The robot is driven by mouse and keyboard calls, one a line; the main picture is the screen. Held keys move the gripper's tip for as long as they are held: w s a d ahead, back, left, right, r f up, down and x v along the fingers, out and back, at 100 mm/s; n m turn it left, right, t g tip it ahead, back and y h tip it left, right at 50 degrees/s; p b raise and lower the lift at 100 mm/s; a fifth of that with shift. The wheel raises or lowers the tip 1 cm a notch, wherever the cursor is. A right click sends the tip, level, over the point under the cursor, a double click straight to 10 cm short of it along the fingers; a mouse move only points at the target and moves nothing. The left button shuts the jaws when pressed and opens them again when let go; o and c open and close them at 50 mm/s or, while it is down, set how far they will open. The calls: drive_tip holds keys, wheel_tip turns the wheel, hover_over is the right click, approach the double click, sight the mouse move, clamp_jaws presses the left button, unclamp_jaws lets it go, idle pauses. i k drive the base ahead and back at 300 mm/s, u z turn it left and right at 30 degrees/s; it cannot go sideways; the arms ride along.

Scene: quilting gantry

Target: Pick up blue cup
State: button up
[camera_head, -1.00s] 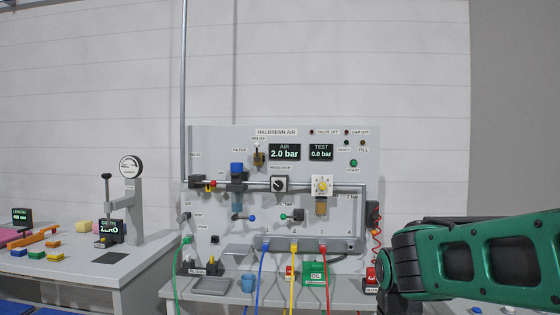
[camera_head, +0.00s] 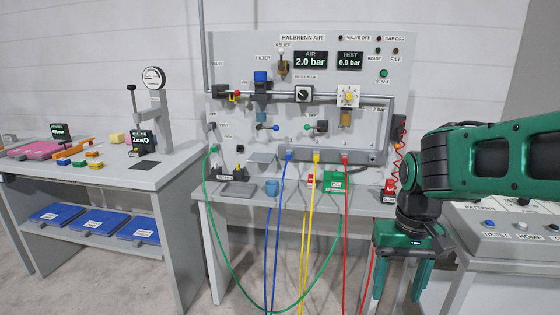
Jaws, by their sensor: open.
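A small blue cup (camera_head: 272,188) stands on the grey bench under the air panel, between a grey tray and the hanging hoses. The blue hose passes close to its right side. My gripper (camera_head: 398,290) hangs at the lower right, pointing down with its two green fingers apart and nothing seen between them. It is to the right of the cup and nearer to me, apart from it.
A grey tray (camera_head: 238,190) lies left of the cup, and a green oil box (camera_head: 336,181) stands to its right. Blue (camera_head: 279,230), yellow, red and green hoses hang in front of the bench. A side table (camera_head: 150,172) stands left, and a button console (camera_head: 510,226) right.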

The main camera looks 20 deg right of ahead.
sight(272, 187)
drive_tip(key=k, duration=0.35)
drive_tip(key=u, duration=0.1)
drive_tip(key=i, duration=1.65)
drive_tip(key=z, duration=0.65)
